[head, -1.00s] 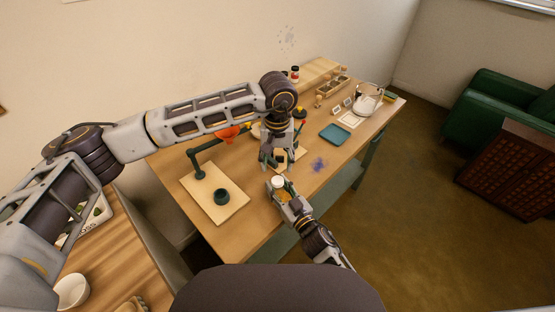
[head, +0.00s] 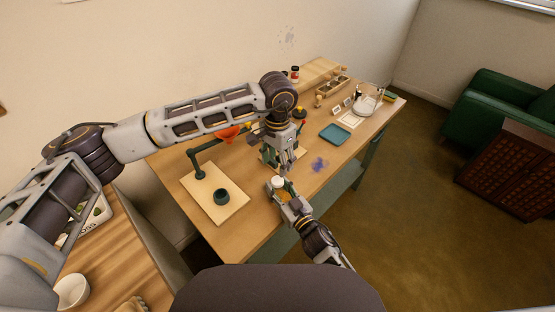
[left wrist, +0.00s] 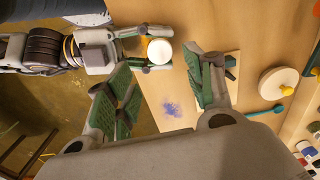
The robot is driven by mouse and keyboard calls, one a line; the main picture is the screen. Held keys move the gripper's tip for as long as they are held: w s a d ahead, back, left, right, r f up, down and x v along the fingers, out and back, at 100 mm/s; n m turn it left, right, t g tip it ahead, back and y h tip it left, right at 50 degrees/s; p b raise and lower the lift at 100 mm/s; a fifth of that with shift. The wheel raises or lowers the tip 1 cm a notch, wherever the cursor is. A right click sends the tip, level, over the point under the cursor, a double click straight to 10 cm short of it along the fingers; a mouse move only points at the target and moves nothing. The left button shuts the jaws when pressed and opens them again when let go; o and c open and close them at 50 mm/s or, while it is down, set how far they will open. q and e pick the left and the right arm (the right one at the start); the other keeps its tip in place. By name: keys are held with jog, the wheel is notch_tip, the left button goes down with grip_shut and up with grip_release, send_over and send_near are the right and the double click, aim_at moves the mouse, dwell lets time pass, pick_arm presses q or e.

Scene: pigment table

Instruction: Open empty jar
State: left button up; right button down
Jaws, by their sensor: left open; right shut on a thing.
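The jar with a round white lid (head: 278,182) is in my right gripper (head: 283,190), near the front edge of the table. In the left wrist view the white lid (left wrist: 160,51) faces the camera between the right gripper's two fingers, and the jar body is hidden under it. My left gripper (head: 285,167) points down just above and behind the jar. In the left wrist view its green-padded fingers (left wrist: 165,82) are spread wide with nothing between them. The lid is apart from these fingers.
A board (head: 232,202) with a dark stand, orange funnel (head: 227,132) and dark cup (head: 221,196) is left of the grippers. A purple powder patch (head: 319,165) and a blue tray (head: 334,134) lie to the right. A white bowl (head: 72,290) is on another table.

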aim_at(277, 180)
pick_arm(q)
jog(key=shift+f, duration=0.15)
dwell(0.4)
jog(key=shift+f, duration=3.9)
jog(key=c, duration=1)
jog(key=shift+c, duration=0.2)
